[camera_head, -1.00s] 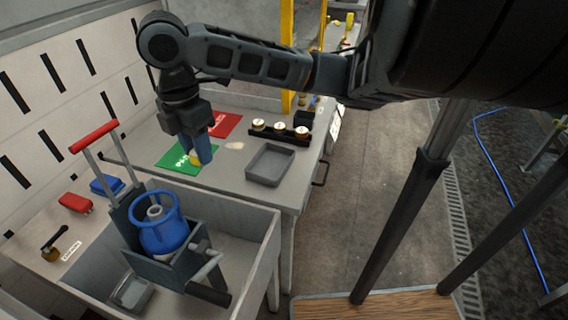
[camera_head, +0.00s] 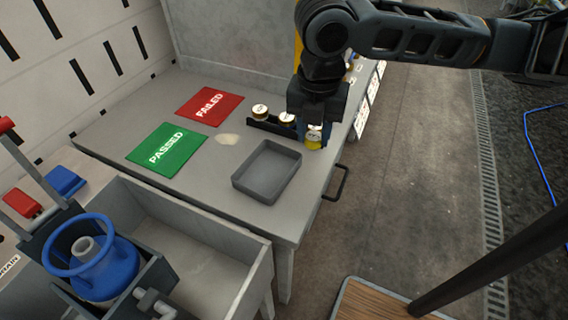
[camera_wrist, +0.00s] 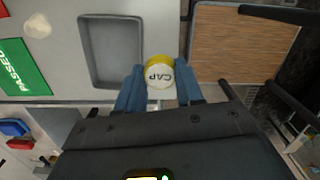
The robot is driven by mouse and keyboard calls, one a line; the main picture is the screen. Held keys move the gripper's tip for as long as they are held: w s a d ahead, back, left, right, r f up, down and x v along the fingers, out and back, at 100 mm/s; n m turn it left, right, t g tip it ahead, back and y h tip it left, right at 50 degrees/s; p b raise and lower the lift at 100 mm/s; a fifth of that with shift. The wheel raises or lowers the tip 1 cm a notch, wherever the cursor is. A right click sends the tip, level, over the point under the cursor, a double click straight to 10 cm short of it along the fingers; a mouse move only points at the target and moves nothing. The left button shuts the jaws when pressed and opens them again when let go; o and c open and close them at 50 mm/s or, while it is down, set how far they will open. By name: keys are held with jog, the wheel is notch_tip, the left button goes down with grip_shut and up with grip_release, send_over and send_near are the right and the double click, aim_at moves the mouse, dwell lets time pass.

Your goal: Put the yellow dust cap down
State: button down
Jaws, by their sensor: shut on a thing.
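The yellow dust cap (camera_wrist: 159,72), with a white top lettered "CAP", is between the two blue fingers of my gripper (camera_wrist: 160,88) in the wrist view. My gripper (camera_head: 314,130) is shut on it. In the head view the yellow cap (camera_head: 314,141) shows below the fingers, near the right edge of the grey table (camera_head: 215,205). It is just right of the grey tray (camera_head: 268,197) and at the near end of the black rack (camera_head: 262,124). I cannot tell whether the cap touches anything below.
Two gold-rimmed white-topped pieces (camera_head: 260,110) stand in the rack. A green PASSED mat (camera_head: 160,165) and a red FAILED mat (camera_head: 215,93) lie left. A blue cylinder (camera_head: 105,277) stands front left beside a sink (camera_head: 185,215). The tray looks empty.

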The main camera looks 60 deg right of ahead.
jog(key=w+a+f, duration=0.1)
jog(key=w+f, duration=0.1)
jog(key=w, duration=0.1)
jog(key=w+a+f, duration=0.2)
jog(key=w, duration=0.1)
jog(key=w+a+f+p, duration=0.1)
jog(key=w+a+f, duration=0.1)
jog(key=w, duration=0.1)
jog(key=shift+w+a+f, duration=0.2)
jog(key=shift+w+f, duration=0.05)
jog(key=shift+f, duration=2.1)
jog(key=shift+f, duration=0.15)
jog(key=c, duration=0.7)
grip_release()
